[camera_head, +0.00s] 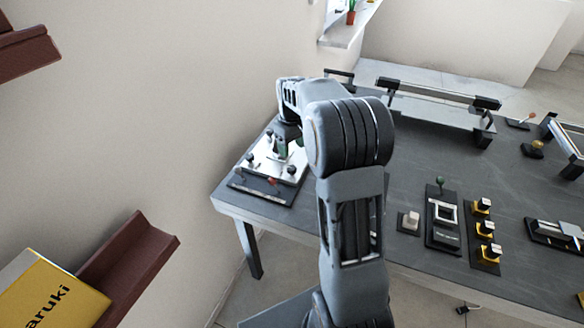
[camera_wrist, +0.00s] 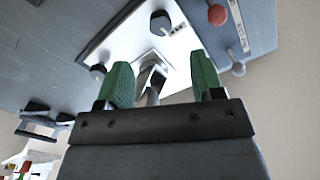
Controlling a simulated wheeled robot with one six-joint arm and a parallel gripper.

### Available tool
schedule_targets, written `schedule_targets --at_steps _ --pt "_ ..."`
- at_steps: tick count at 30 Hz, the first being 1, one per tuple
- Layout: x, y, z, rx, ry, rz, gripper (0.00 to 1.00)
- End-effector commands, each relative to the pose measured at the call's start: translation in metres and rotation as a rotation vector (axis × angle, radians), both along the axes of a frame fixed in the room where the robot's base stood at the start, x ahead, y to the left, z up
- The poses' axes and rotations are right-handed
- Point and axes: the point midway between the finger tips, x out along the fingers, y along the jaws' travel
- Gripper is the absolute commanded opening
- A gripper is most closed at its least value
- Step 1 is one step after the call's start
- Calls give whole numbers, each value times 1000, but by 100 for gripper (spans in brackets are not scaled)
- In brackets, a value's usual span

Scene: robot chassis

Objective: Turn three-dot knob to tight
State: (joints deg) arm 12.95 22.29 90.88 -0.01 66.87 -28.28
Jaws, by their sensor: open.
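A white panel (camera_head: 268,160) with black knobs lies on the left end of the dark table. My gripper (camera_head: 283,150) points down over it, close to its surface. In the wrist view my gripper (camera_wrist: 160,66) has its two green fingers apart. A metallic grey piece (camera_wrist: 152,76) shows between them; contact cannot be told. One black knob (camera_wrist: 160,20) stands beyond the fingers, with small dark marks beside it on the panel. Another black knob (camera_wrist: 98,72) stands just left of the left finger. The dot counts are too small to read.
A red ball-ended lever (camera_wrist: 217,14) and a grey ball (camera_wrist: 238,68) sit on a dark strip beside the panel. Yellow-and-black switches (camera_head: 487,230) and a green-knobbed device (camera_head: 441,205) stand on the right. A clamp-like rail (camera_head: 430,108) lies at the back.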

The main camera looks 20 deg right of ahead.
Motion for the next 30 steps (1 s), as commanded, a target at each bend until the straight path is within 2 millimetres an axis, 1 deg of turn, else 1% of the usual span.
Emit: schedule_targets --at_steps 1,6,9,13,18,21,30 --pt "-1 0 -12 1 3 0 61" --pt "-1 0 -44 0 3 0 61" --pt "-1 0 -60 0 2 0 61" --pt "-1 0 -76 0 2 0 61" --pt "0 0 -87 0 0 -1 61" --pt "0 0 -91 0 0 -1 61" --pt "0 0 -92 0 -1 -1 61"
